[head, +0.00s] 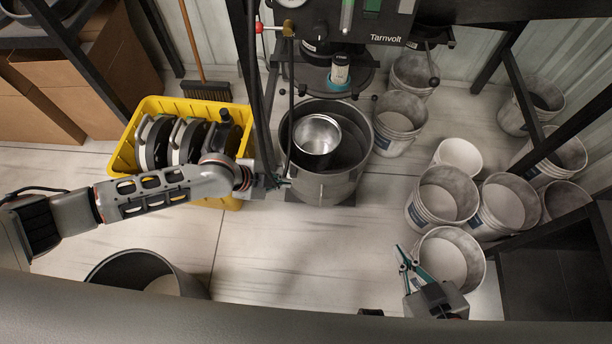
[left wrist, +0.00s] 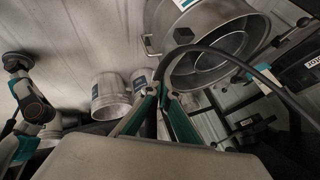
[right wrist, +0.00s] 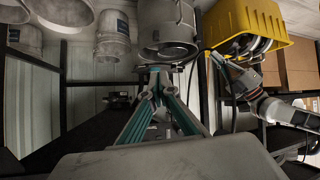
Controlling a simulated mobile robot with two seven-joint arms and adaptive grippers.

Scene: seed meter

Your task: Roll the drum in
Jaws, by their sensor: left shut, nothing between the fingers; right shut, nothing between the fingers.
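The grey metal drum (head: 325,187) stands upright and open-topped below the Tarnvolt machine (head: 385,18). A shiny round metal vessel (head: 316,134) shows inside its mouth. The drum also shows in the left wrist view (left wrist: 163,46), with a side handle, and in the right wrist view (right wrist: 166,15). My left gripper (head: 284,183) is shut and empty beside the drum's left wall; I cannot tell if it touches. My right gripper (head: 406,254) is shut and empty, low at the right, in front of a white bucket and apart from the drum.
A yellow crate (head: 122,160) with round parts stands left of the drum, under my left arm. Several white buckets (head: 440,198) crowd the right beside a dark frame. A dark open container (head: 130,268) stands front left. The floor in front of the drum is clear.

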